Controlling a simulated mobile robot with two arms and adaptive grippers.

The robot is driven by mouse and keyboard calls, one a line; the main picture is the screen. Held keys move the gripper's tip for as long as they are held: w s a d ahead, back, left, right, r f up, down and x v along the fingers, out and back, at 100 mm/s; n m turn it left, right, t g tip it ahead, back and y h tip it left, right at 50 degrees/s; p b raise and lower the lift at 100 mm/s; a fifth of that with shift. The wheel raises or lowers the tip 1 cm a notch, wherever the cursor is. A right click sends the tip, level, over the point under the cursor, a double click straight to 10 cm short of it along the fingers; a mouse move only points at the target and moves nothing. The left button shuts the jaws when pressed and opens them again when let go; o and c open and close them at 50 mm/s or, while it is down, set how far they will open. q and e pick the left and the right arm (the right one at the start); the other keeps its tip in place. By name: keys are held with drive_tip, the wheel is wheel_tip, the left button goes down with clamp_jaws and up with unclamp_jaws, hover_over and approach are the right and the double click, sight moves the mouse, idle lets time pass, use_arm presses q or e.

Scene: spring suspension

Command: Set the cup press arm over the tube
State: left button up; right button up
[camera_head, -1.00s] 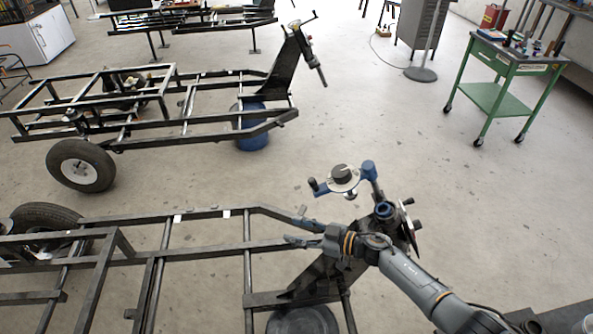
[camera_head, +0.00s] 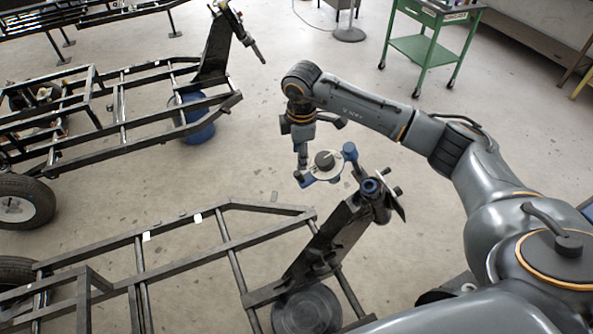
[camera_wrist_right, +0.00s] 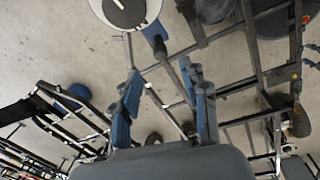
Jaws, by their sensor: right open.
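The cup press arm (camera_head: 349,152) is a blue arm carrying a pale round plate with a dark knob (camera_head: 324,159). It sits at the top of a dark slanted upright (camera_head: 325,240), just left of a blue-rimmed round end (camera_head: 370,186) that may be the tube. My right gripper (camera_head: 301,160) points down at the plate's left side, close to the blue handle end there. In the right wrist view its two blue fingers (camera_wrist_right: 165,105) are apart with nothing between them. The plate (camera_wrist_right: 125,8) and a blue handle (camera_wrist_right: 154,36) lie ahead. Contact is unclear. My left gripper is not in view.
The upright rises from a black tube frame (camera_head: 150,250). A second frame (camera_head: 130,120) with a wheel stands behind left. A green cart (camera_head: 425,45) is at the back.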

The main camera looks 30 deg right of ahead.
sight(298, 172)
drive_tip(key=f, duration=0.3)
drive_tip(key=f+p, duration=0.1)
drive_tip(key=f, duration=0.2)
drive_tip(key=w+f+p, duration=0.1)
drive_tip(key=f, duration=0.2)
drive_tip(key=shift+w+f, duration=0.1)
drive_tip(key=shift+f, duration=0.25)
drive_tip(key=shift+c, duration=0.6)
clamp_jaws()
